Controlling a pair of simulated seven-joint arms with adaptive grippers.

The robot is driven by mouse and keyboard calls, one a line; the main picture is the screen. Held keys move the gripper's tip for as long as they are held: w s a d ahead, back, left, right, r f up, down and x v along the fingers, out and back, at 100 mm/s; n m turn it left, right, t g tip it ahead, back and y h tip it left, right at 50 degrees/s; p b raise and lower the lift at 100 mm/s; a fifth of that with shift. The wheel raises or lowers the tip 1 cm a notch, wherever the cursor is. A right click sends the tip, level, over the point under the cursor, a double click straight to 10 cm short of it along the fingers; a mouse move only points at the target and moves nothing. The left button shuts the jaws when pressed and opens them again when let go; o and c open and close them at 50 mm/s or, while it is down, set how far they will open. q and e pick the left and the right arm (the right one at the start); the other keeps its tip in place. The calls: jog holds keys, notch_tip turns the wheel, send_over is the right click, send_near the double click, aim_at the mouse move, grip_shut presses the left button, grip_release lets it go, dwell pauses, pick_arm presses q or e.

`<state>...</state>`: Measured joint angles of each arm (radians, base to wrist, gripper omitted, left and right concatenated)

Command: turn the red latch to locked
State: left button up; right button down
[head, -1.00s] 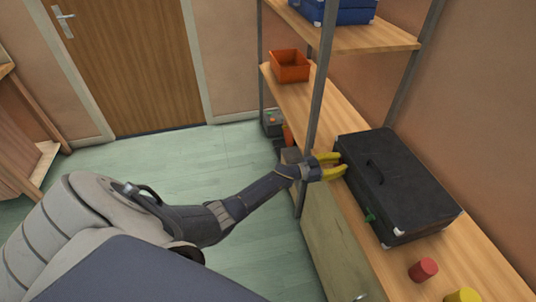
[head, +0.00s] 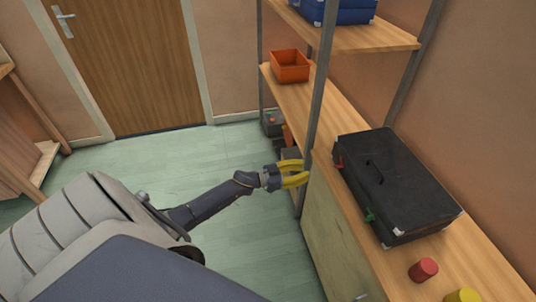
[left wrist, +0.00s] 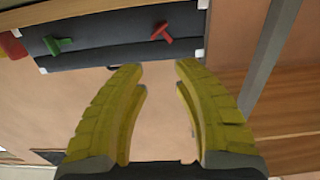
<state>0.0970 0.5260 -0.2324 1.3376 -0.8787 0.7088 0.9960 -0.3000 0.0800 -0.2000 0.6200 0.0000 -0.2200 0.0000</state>
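The black case (head: 395,185) lies on the wooden shelf. Its red latch (head: 339,162) is on the front side near the far end, and a green latch (head: 370,216) is on the same side, nearer. In the left wrist view the red latch (left wrist: 163,32) looks T-shaped and sits at a slant; the green latch (left wrist: 58,44) is to its left. My left gripper (head: 305,172) has yellow fingers, spread and empty, pointing at the case but apart from it. In the left wrist view its fingertips (left wrist: 160,66) hold nothing. My right gripper is not visible.
A metal shelf post (head: 318,100) stands close to my left gripper. An orange bin (head: 290,67) sits farther back on the shelf. A red cylinder (head: 423,270) and a yellow cylinder (head: 463,296) stand at the near end. A blue box (head: 340,10) is on the upper shelf.

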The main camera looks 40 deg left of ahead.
pick_arm(q)
jog(key=a+f+t+y, duration=0.1)
jog(key=a+f+y, duration=0.4)
jog(key=a+f, duration=0.25)
jog(key=s+a+f+g+y, duration=0.1)
jog(key=s+a+f+y, duration=0.1)
jog(key=f, duration=0.4)
jog(key=s+a+f+n+g+y, duration=0.1)
jog(key=s+a+f+y, duration=0.1)
jog(key=f, duration=0.5)
jog(key=shift+s+a+f, duration=0.15)
jog(key=shift+s+a, duration=0.25)
jog(key=shift+s, duration=0.45)
